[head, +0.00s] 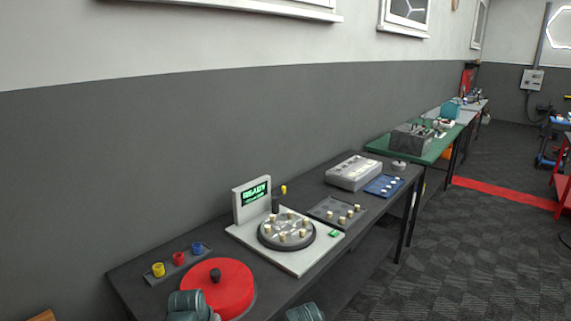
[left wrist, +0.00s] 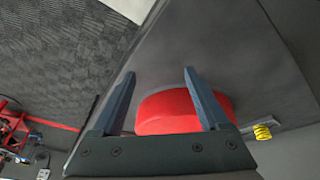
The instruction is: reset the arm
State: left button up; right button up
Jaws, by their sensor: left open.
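My left gripper (left wrist: 160,73) is open in the left wrist view, with nothing between its two fingers. The fingers hang over the dark bench top, and a red round lid (left wrist: 170,112) shows beyond and between them. I cannot tell the gap between fingers and lid. In the head view the red lid (head: 222,288) with a black knob lies on the near part of the bench. Teal-grey parts of my arms show at the bottom edge, one overlapping the lid's near side. No fingertips show there, and my right gripper is out of view.
A white machine base (head: 318,258) with a dark round plate of several pegs and a screen (head: 254,195) reading READY stands beyond the lid. A strip with yellow (head: 158,269), red (head: 179,259) and blue (head: 197,249) cups lies along the wall. A grey box (head: 354,172) stands farther back.

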pick_arm(q)
jog(key=s+d+f+m+g+y+b, duration=0.1)
jog(key=s+d+f+g+b, duration=0.1)
jog(key=s+d, duration=0.3)
jog(key=s+d+f+m+g+y+b, duration=0.1)
jog(key=s+d+f+m+g+b, duration=0.1)
jog(key=s+d, duration=0.4)
notch_tip(320, 180, down, 2)
jog(key=shift+s+d+f+m+b, duration=0.3)
jog(key=shift+d+b, duration=0.35)
jog(key=shift+d, duration=0.55)
